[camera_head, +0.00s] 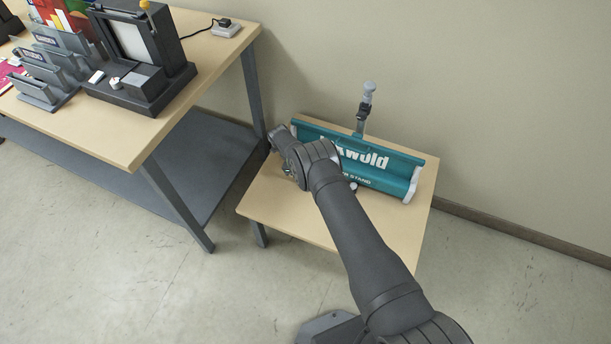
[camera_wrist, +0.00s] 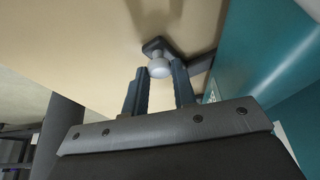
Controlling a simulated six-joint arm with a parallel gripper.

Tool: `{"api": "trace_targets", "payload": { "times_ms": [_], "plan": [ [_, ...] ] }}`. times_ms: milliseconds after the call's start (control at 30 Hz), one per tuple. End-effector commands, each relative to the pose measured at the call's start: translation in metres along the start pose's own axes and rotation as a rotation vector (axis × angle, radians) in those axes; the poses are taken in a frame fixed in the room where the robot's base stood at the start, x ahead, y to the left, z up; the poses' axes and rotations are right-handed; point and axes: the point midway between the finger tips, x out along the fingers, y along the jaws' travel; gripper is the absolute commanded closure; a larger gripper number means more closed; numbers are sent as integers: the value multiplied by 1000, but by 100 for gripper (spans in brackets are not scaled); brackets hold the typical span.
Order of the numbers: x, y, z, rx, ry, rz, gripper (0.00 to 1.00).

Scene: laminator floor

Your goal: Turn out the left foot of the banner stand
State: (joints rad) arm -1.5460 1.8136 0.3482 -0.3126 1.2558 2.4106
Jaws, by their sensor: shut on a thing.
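The teal banner stand (camera_head: 375,168) lies on the small wooden table, with white lettering on its face and pale end caps. Its teal case also shows at the right of the wrist view (camera_wrist: 285,50). My gripper (camera_wrist: 159,69) has its two dark fingers on either side of a pale round knob (camera_wrist: 160,67), shut on it. The knob is on the dark left foot (camera_wrist: 199,66), which reaches out from near the case over the tabletop. In the head view my wrist covers the stand's left end, hiding this foot and the fingers.
A grey-tipped upright post (camera_head: 366,100) rises behind the stand. A small dark knob (camera_head: 353,186) shows in front of the case. At left, a larger workbench (camera_head: 115,140) carries a dark machine (camera_head: 140,50) and grey racks (camera_head: 45,75). A wall is close behind.

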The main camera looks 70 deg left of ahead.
Motion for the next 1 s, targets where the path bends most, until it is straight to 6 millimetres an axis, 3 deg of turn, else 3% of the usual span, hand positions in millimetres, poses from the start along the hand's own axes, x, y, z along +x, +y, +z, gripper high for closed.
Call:
{"api": "trace_targets", "payload": {
  "times_ms": [800,833,1000],
  "plan": [
    [-3,-3,7,66,0,27,100],
    [-3,-3,7,66,0,27,69],
    [-3,-3,7,66,0,27,67]
  ]
}}
